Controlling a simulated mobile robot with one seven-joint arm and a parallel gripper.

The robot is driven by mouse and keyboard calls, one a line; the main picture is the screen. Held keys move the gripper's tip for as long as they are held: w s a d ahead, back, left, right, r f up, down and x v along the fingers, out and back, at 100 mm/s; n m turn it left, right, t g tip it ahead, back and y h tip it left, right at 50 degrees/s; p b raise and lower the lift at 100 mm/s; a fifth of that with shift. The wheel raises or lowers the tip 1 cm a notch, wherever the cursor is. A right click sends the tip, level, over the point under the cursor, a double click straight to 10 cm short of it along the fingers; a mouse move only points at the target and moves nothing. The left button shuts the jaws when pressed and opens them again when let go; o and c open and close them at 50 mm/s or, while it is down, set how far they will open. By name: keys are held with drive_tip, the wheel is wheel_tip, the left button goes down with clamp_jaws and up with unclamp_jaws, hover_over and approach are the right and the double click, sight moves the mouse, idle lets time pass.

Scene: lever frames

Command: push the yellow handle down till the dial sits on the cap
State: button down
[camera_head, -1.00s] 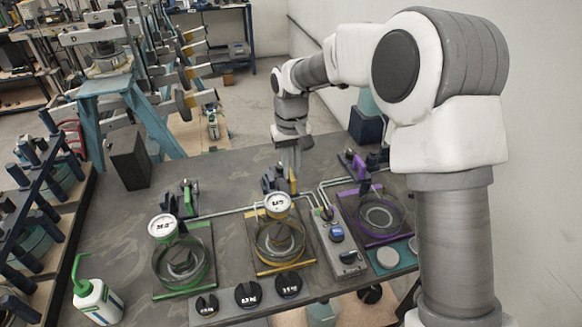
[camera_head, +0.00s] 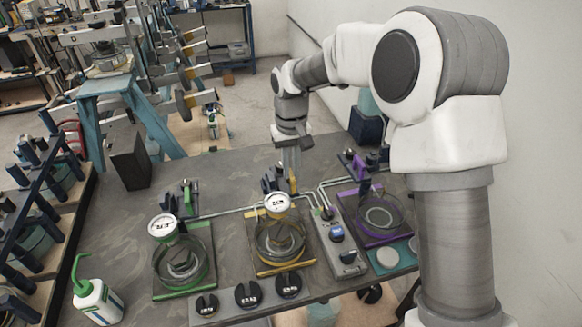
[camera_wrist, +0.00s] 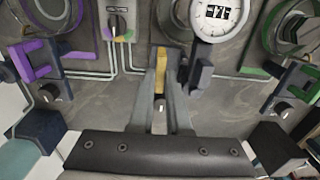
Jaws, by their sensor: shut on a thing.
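The yellow handle (camera_head: 293,186) stands upright behind the middle station. In the wrist view the yellow handle (camera_wrist: 161,68) lies between the fingers of my gripper (camera_wrist: 158,95), which is shut on it. In the head view my gripper (camera_head: 291,168) points down at the handle from above. The white round dial (camera_head: 277,203) is on the near side of the handle, above the glass ring of the yellow-framed station. The dial also shows at the top of the wrist view (camera_wrist: 217,14). The cap (camera_head: 279,239) is inside the ring; I cannot tell the gap between them.
A green station (camera_head: 183,262) with its own dial (camera_head: 163,227) stands left, a purple one (camera_head: 381,217) right. A grey box with a blue knob (camera_head: 337,234) stands between the middle and purple stations. A wash bottle (camera_head: 97,300) is front left. Thin pipes run behind the stations.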

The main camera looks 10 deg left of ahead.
idle(0.4)
wheel_tip(320, 180, down, 5)
drive_tip(key=b, duration=0.3)
drive_tip(key=shift+d, duration=0.1)
drive_tip(key=c, duration=0.9)
unclamp_jaws()
drive_tip(key=shift+f, duration=0.1)
drive_tip(key=shift+r, duration=0.2)
